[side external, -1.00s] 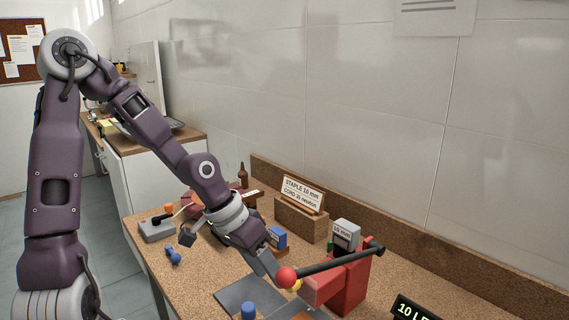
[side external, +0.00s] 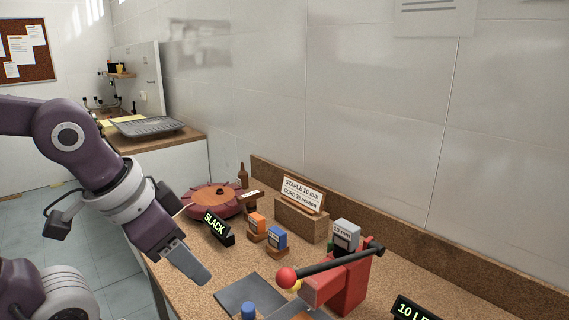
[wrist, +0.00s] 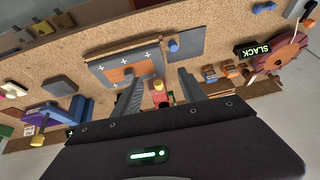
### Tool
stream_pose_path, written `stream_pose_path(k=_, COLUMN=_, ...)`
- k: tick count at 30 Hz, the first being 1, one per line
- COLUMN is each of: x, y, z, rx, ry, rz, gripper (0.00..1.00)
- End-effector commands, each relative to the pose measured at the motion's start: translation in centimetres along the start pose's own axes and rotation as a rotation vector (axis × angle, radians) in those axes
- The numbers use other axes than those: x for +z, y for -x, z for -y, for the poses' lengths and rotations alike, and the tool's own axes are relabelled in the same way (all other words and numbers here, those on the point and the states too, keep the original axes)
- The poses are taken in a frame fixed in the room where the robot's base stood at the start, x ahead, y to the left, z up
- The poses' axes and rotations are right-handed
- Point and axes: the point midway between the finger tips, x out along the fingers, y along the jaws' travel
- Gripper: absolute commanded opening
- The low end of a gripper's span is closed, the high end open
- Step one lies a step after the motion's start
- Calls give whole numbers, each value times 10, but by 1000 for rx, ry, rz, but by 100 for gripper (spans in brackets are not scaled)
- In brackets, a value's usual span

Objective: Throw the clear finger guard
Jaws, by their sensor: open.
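I cannot make out a clear finger guard in either view. A red press (side external: 347,287) with a black lever (side external: 340,259) and a red ball knob (side external: 287,278) stands on the bench in the side view. A small yellow part (side external: 297,287) sits below the lever. A dark plate (side external: 243,293) with a blue knob (side external: 248,311) lies left of the press. My gripper (side external: 203,279) is over the bench, left of the plate. In the wrist view my gripper (wrist: 159,88) is open, with nothing seen held; the yellow part (wrist: 158,86) shows beyond, between its fingers.
A SLACK sign (side external: 218,227), an orange block (side external: 257,222), a blue block (side external: 277,238) and a dark red round reel (side external: 212,198) stand toward the back. A label stand (side external: 300,218) is near the wall. Several blue parts (wrist: 78,112) show at the wrist view's left.

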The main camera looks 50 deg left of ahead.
Motion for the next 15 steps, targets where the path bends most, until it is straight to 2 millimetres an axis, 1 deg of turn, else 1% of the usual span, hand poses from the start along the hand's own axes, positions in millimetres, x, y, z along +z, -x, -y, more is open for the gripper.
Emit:
stream_pose_path(k=1, x=4, y=7, z=-2, rx=21, ry=1, rz=-18, gripper=50)
stream_pose_path(k=5, x=16, y=22, z=-4, rx=77, ry=13, rz=-40, gripper=50)
stream_pose_path(k=6, x=8, y=21, z=-7, rx=79, ry=20, rz=-17, gripper=50)
stream_pose_path(k=11, x=-16, y=21, z=-21, rx=101, ry=42, rz=47, gripper=50)
stream_pose_path(k=15, x=-39, y=16, z=-38, rx=123, ry=63, rz=111, gripper=50)
